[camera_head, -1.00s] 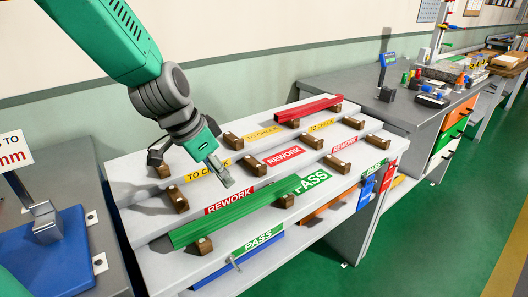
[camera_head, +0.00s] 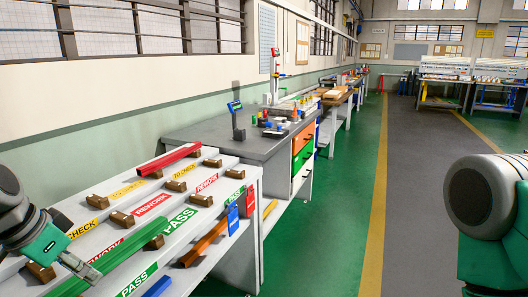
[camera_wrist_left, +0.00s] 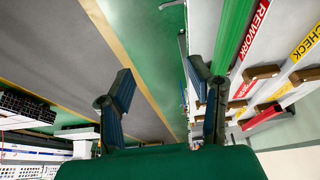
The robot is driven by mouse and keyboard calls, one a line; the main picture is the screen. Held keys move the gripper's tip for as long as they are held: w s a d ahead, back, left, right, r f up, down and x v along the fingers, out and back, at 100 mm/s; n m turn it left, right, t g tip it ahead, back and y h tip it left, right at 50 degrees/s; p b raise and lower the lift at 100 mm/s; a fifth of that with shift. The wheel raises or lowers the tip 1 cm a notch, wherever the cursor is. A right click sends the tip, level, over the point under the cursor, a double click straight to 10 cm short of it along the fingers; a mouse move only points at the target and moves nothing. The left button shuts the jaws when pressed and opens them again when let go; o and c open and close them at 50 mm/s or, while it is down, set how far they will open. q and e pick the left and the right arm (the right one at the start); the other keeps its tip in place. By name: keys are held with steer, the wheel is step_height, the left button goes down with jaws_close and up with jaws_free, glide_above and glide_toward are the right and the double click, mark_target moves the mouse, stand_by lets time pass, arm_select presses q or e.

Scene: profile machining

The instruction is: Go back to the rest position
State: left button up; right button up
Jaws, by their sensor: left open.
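My left gripper (camera_head: 88,270) is at the lower left of the head view, by the front left part of the grey sorting rack (camera_head: 208,229). In the left wrist view its two dark fingers (camera_wrist_left: 160,78) stand wide apart with nothing between them. A green profile (camera_head: 122,261) lies on the rack's PASS row, close to the gripper in the head view; I cannot tell the gap. A red profile (camera_head: 169,158) lies on the back row. My right gripper is out of view; only part of my right arm shows at the right edge.
Brown wooden blocks (camera_head: 122,219) stand on the rack's steps. An orange-brown profile (camera_head: 203,244) lies on a lower level. A grey workbench (camera_head: 195,137) with tools and drawers stands beyond the rack. The green floor and grey walkway (camera_head: 420,200) to the right are clear.

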arm_select(q)
steer(key=s+d+f+n+g+y, duration=0.1)
steer(key=s+f, duration=0.2)
steer(key=f, duration=0.4)
steer(key=s+f+g+y+b, duration=0.1)
steer(key=s+f, duration=0.2)
steer(key=f, duration=0.4)
steer(key=s+d+f+n+y, duration=0.1)
steer(key=s+f, duration=0.2)
steer(key=f, duration=0.4)
steer(key=s+d+f+n+g+h, duration=0.1)
steer(key=s+d+f, duration=0.3)
steer(key=s+f, duration=0.6)
steer(key=shift+s+f+n+b, duration=0.35)
steer(key=shift+s+n, duration=0.05)
steer(key=shift+s, duration=1)
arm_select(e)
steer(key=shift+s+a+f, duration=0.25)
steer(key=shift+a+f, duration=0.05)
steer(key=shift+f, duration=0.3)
arm_select(q)
steer(key=shift+d, duration=0.15)
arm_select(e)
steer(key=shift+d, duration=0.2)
